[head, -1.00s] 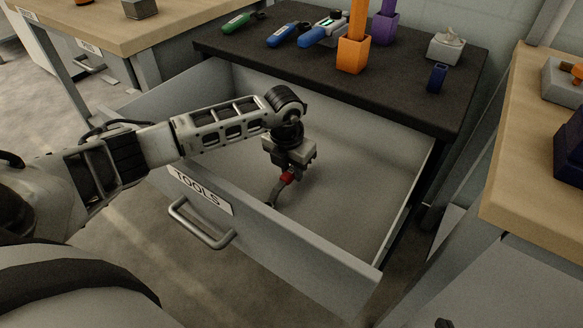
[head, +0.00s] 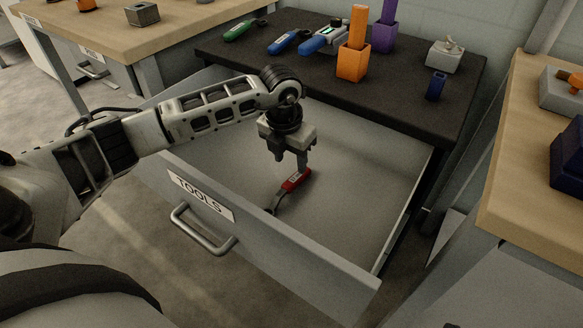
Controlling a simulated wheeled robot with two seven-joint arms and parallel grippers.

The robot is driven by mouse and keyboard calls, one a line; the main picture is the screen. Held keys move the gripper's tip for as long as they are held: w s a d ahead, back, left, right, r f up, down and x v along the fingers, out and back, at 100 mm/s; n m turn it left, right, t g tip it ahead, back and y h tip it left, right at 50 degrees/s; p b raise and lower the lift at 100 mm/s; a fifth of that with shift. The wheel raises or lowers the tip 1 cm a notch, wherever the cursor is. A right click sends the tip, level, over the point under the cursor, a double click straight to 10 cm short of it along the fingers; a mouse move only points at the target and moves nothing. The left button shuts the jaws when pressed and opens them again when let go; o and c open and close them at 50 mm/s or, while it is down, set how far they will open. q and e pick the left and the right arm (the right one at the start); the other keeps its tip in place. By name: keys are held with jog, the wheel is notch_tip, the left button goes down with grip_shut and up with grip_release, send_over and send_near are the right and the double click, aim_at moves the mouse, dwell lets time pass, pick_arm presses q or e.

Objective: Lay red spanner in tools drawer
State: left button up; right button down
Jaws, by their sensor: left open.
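The red spanner (head: 294,182) lies on the floor of the open tools drawer (head: 350,190), with its red handle toward the back and its dark head toward the front panel. My left gripper (head: 291,166) is open and points down just above the red handle. It looks clear of the spanner, though the gap is small. The drawer's front panel carries a "TOOLS" label (head: 201,195) and a bar handle (head: 203,231). My right gripper is not in view.
The dark worktop (head: 400,100) above the drawer holds a green tool (head: 238,31), blue tools (head: 284,42), an orange holder (head: 352,62), a purple holder (head: 383,36) and a dark blue cup (head: 436,84). Wooden benches stand at left and right. The rest of the drawer floor is clear.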

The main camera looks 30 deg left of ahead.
pick_arm(q)
jog(key=shift+s+r, duration=0.2)
jog(key=shift+r, duration=1.2)
jog(key=shift+s+r, duration=0.2)
jog(key=shift+r, duration=1.15)
